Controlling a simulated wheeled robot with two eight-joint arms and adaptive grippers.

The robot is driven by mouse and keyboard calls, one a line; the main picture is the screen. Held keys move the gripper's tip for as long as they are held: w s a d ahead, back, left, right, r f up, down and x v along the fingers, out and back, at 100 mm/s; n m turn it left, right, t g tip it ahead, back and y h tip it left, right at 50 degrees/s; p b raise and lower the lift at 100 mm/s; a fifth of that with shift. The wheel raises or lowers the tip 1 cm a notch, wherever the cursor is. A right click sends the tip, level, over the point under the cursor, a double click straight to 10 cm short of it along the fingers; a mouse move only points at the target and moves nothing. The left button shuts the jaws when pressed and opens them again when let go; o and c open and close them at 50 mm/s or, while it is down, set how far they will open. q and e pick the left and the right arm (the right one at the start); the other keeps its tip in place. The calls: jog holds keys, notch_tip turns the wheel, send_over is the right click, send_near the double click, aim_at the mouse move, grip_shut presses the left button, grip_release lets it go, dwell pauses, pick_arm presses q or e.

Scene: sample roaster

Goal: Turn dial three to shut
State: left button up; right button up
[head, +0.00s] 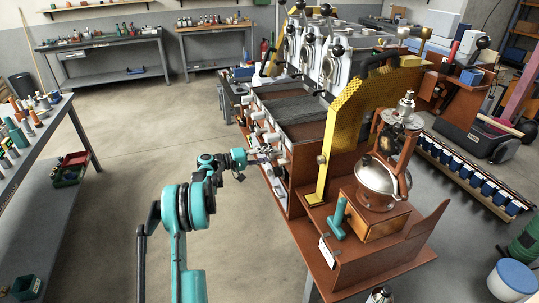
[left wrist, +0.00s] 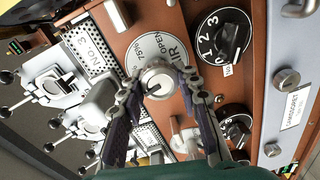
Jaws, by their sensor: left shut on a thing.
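A silver round knob (left wrist: 158,78) sits on a pale round dial plate lettered AIR and OPEN, with a 75% mark (left wrist: 150,45), on the brown front panel of the roaster. My left gripper (left wrist: 160,84) is shut on this knob, one finger on each side of it. In the head view my left gripper (head: 262,154) is at the front panel of the roaster row (head: 290,120). The knob is too small to tell there. My right gripper is not in view.
A black numbered dial (left wrist: 225,37) and another black knob (left wrist: 236,125) are close to my fingers in the left wrist view. Levers (left wrist: 50,90) stand at left. In the head view a yellow perforated guard (head: 350,110) rises at right. The floor (head: 150,130) is clear.

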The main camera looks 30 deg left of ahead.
pick_arm(q)
jog(key=n, duration=0.5)
jog(key=shift+f, duration=0.1)
jog(key=n+h, duration=0.1)
jog(key=n, duration=0.4)
jog(key=shift+f+g, duration=0.1)
jog(key=shift+g, duration=0.2)
jog(key=n, duration=0.5)
jog(key=shift+d+n, duration=0.1)
jog(key=shift+n, duration=0.2)
jog(key=n, duration=0.4)
jog(key=shift+s+n+h, duration=0.1)
jog(key=shift+n+h, duration=0.3)
jog(key=shift+d, duration=0.1)
jog(key=o, duration=1.2)
jog(key=shift+n, duration=0.3)
jog(key=v, duration=1.2)
